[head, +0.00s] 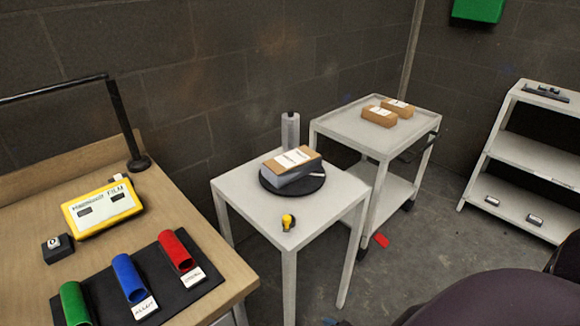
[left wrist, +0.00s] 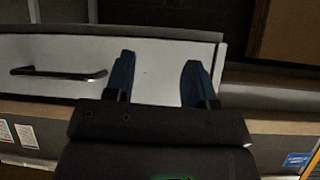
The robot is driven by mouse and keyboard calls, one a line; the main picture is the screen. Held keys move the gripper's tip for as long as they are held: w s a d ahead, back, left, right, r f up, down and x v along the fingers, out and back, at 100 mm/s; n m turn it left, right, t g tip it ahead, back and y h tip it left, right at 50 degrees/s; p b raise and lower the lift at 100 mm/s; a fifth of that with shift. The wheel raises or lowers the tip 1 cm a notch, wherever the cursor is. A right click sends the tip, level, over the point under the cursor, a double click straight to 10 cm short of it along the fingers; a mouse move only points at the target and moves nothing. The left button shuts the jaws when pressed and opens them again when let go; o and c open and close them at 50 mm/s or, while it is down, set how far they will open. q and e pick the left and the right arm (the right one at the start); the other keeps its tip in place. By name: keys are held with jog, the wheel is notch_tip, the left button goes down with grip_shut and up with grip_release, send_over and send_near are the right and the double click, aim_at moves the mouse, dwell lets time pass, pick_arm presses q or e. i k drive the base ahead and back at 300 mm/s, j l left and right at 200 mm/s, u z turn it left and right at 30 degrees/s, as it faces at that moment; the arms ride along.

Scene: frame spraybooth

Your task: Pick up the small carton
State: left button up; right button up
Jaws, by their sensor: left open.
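Several brown cartons with white labels show in the head view, and I cannot tell which is the task's small carton. One carton (head: 310,156) lies on a grey block on the black round turntable (head: 312,187), on the white table. Two more, a left carton (head: 378,116) and a right carton (head: 398,107), lie side by side on the white trolley (head: 350,128). My left gripper (left wrist: 159,82) is open and empty in the left wrist view, in front of a pale drawer front (left wrist: 150,65). It is away from these cartons. My right gripper is not in view.
A wooden bench (head: 210,265) at left holds a yellow device (head: 102,207) and red, blue and green tubes on a black mat. A yellow-and-black item (head: 288,222) lies on the white table. White shelves (head: 535,155) stand at right. A black handle (left wrist: 58,73) is on the drawer.

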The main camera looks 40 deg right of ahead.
aim_at(281, 170)
jog(key=l+u, duration=0.1)
jog(key=l, duration=0.7)
jog(key=k+l+u, duration=0.1)
jog(key=l, duration=0.7)
jog(key=k+l+u, duration=0.1)
jog(key=l, duration=0.75)
